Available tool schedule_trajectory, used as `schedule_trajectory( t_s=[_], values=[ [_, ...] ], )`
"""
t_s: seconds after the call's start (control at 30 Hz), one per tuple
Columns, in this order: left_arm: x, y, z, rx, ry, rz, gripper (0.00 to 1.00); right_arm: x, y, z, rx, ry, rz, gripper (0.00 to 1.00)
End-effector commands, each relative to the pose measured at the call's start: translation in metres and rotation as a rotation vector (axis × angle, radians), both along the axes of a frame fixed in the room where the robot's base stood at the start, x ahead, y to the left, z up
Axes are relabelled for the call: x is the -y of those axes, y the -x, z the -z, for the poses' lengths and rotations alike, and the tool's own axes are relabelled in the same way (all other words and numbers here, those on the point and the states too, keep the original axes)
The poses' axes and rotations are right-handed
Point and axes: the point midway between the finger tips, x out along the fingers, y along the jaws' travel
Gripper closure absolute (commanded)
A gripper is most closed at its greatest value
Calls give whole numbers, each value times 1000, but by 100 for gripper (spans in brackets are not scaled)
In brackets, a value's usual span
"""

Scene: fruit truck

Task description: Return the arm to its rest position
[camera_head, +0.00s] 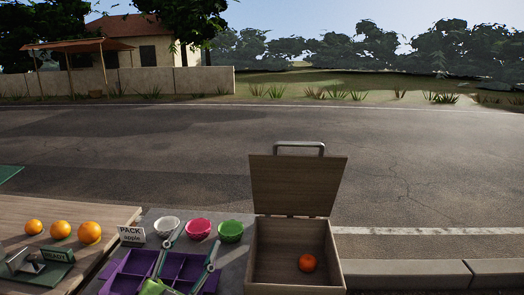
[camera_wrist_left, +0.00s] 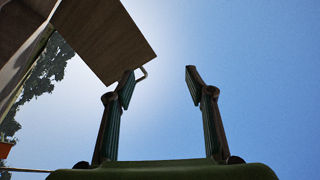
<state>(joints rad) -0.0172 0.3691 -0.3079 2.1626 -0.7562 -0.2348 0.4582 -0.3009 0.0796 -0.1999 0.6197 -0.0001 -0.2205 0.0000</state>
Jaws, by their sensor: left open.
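My left gripper (camera_head: 198,237) is above the purple divided tray (camera_head: 127,268), with its two fingers spread apart and nothing between them. In the left wrist view the fingers (camera_wrist_left: 160,72) are also apart and empty, pointing up at open sky. A brown lid panel shows at the upper left of that view. My right gripper is in neither view. The gripper and arm hide part of the tray.
A wooden box (camera_head: 250,252) with its lid (camera_head: 298,185) raised holds one orange-red fruit (camera_head: 307,263). White (camera_head: 166,227), pink (camera_head: 198,228) and green (camera_head: 230,231) baskets stand behind the tray beside a "PACK apple" sign (camera_head: 131,234). Three oranges (camera_head: 61,230) lie on the left table.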

Motion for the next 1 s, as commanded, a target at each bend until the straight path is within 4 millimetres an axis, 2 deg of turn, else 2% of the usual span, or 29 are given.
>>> schedule_trajectory(
  t_s=[0.03,0.1,0.17,0.2,0.27,0.3,0.43,0.5,0.6,0.83,1.0],
  values=[
    [-19,2,25,-99,56,-74,51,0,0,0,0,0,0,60],
    [-45,9,63,-247,120,-174,51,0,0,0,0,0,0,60],
    [-63,20,99,-384,160,-249,51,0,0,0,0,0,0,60],
    [-73,32,125,-480,185,-293,51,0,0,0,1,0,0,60],
    [-84,54,163,-630,213,-350,51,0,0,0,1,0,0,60],
    [-89,71,188,-731,225,-381,51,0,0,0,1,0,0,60],
    [-91,133,252,-1029,247,-438,51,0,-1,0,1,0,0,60],
    [-88,165,275,-1158,247,-448,51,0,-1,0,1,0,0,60],
    [-82,207,299,-1318,243,-447,51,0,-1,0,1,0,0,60],
    [-63,294,327,-1621,220,-408,51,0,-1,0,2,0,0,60],
    [-62,283,372,-1640,210,-410,51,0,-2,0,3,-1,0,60]
  ],
)
